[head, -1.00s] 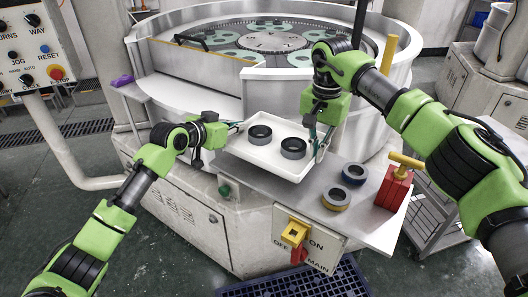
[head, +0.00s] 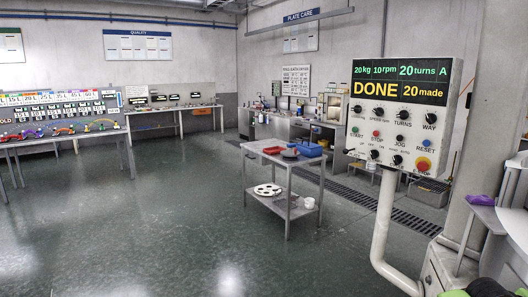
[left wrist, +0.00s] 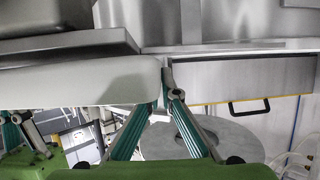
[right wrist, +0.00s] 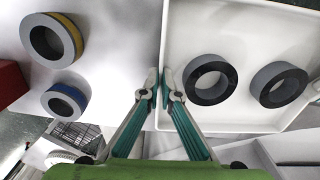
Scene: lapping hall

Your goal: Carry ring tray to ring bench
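The white ring tray (right wrist: 225,40) holds two dark-and-grey rings, a left one (right wrist: 192,82) and a right one (right wrist: 262,88), lying flat in the right wrist view. My right gripper (right wrist: 160,88) is closed on the tray's near side wall. In the left wrist view the tray (left wrist: 75,82) shows as a pale wall, and my left gripper (left wrist: 168,88) is closed at its end. The head view does not show the tray or either gripper. It shows several benches, and I cannot tell which is the ring bench.
A blue-banded ring (right wrist: 65,102) and a yellow-banded ring (right wrist: 52,40) lie beside the tray. In the head view, a control panel (head: 352,152) reads DONE, a cart (head: 255,200) stands mid-room, and a long bench (head: 70,140) is at left. Green floor (head: 170,220) between is clear.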

